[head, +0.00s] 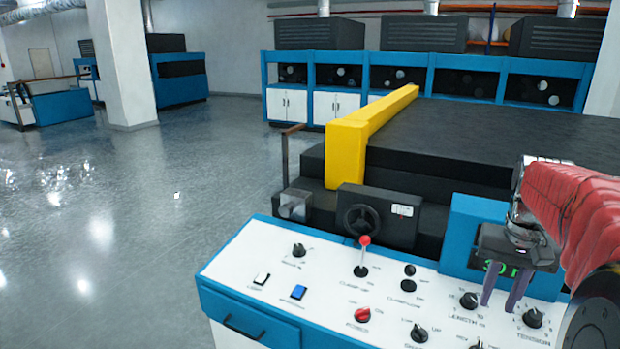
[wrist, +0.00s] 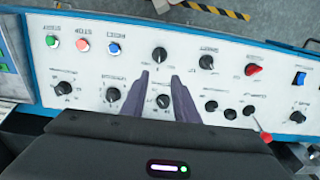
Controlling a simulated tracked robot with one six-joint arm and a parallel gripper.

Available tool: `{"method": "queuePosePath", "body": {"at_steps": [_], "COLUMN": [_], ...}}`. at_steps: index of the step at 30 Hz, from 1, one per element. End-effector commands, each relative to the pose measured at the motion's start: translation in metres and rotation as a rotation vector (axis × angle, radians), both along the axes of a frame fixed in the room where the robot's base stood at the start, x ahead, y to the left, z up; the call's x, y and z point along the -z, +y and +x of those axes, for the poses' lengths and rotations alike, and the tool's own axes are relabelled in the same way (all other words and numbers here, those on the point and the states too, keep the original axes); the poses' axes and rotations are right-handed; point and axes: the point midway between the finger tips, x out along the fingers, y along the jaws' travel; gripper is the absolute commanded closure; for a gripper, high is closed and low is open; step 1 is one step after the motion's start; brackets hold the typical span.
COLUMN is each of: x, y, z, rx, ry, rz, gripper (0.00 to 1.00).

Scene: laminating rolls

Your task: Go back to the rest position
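My gripper (head: 498,307) is at the right of the head view, at the end of my red-sleeved arm, over the white control panel (head: 334,285). Its two purple fingers point down near the LENGTH knob (head: 469,299) and the TENSION knob (head: 533,317). In the wrist view the fingers (wrist: 160,77) are apart, and a black knob (wrist: 163,101) shows in the gap between them. The gripper is open and appears to hold nothing. I cannot tell whether the fingertips touch the panel.
A red-tipped lever (head: 364,255) stands up on the panel. A yellow bar (head: 372,134) and the dark machine bed (head: 470,140) lie behind it. A small green-digit display (head: 500,267) is close to my gripper. The floor (head: 130,230) at the left is clear.

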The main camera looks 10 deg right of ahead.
Motion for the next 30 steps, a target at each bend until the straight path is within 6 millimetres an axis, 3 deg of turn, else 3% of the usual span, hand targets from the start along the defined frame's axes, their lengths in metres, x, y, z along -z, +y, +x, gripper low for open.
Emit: {"method": "queuePosePath", "body": {"at_steps": [5, 8, 30], "x": [0.022, 0.029, 0.044], "y": [0.003, 0.017, 0.185], "z": [-0.005, -0.011, -0.065], "rx": [0.004, -0.01, -0.333], "ry": [-0.008, -0.024, -0.239], "rz": [-0.006, -0.018, -0.112], "gripper": [0.73, 0.73, 0.73]}}
